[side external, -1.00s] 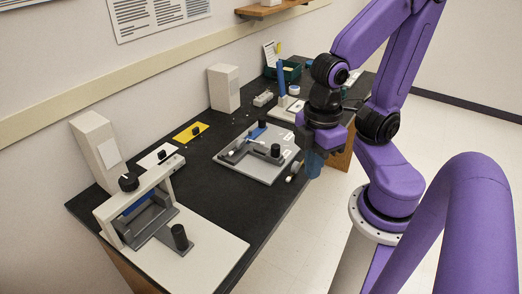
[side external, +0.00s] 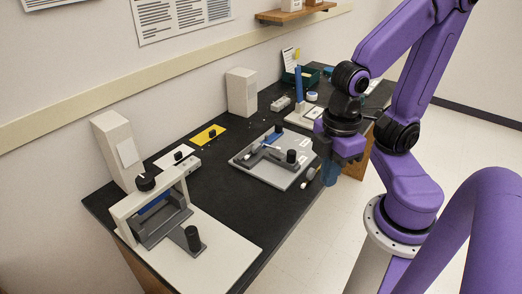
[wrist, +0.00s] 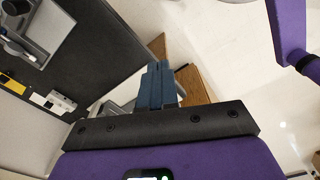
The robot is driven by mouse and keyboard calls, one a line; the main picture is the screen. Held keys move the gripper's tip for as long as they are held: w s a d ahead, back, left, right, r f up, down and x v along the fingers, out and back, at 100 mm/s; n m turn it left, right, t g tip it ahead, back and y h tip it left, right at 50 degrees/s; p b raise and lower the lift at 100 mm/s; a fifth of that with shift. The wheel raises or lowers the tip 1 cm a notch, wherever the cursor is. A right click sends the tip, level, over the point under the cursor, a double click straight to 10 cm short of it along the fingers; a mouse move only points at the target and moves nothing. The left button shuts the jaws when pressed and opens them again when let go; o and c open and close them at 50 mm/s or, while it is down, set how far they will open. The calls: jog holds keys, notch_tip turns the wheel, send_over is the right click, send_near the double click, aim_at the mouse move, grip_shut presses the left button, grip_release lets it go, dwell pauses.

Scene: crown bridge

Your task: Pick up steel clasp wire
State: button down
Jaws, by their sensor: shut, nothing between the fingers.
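I cannot make out the steel clasp wire in either view; it may be too small or hidden. My gripper (side external: 329,174) has blue fingers pointing down at the table's front edge, right of a grey plate fixture (side external: 246,163). In the wrist view the fingers (wrist: 158,84) are together with nothing between them. The fixture carries a dark grey bracket, a black knob and a blue part. Its corner also shows in the wrist view (wrist: 66,42).
A small white and dark item (side external: 309,176) lies between the fixture and my gripper. A white press-like frame (side external: 124,217) stands front left on the black table (side external: 214,185). A yellow card (side external: 207,134), two pale boxes and a green bin (side external: 290,78) line the back.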

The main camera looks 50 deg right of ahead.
jog(key=c, duration=1)
grip_release()
jog(key=shift+c, duration=0.2)
jog(key=w+f+h, duration=0.2)
jog(key=w+h, duration=0.2)
jog(key=w, duration=0.6)
jog(key=w+f+h, duration=0.3)
jog(key=w+h, duration=0.1)
jog(key=w, duration=0.5)
jog(key=n+t+h, duration=0.1)
jog(key=n+h, duration=0.2)
jog(key=h, duration=0.3)
send_near(255, 147)
jog(key=x, duration=0.4)
jog(key=shift+d+r, duration=0.2)
jog(key=shift+r, duration=0.15)
jog(key=x, duration=0.4)
jog(key=shift+s+f, duration=0.1)
jog(key=shift+f, duration=0.3)
jog(key=shift+d+f, duration=0.2)
jog(key=shift+d, duration=0.3)
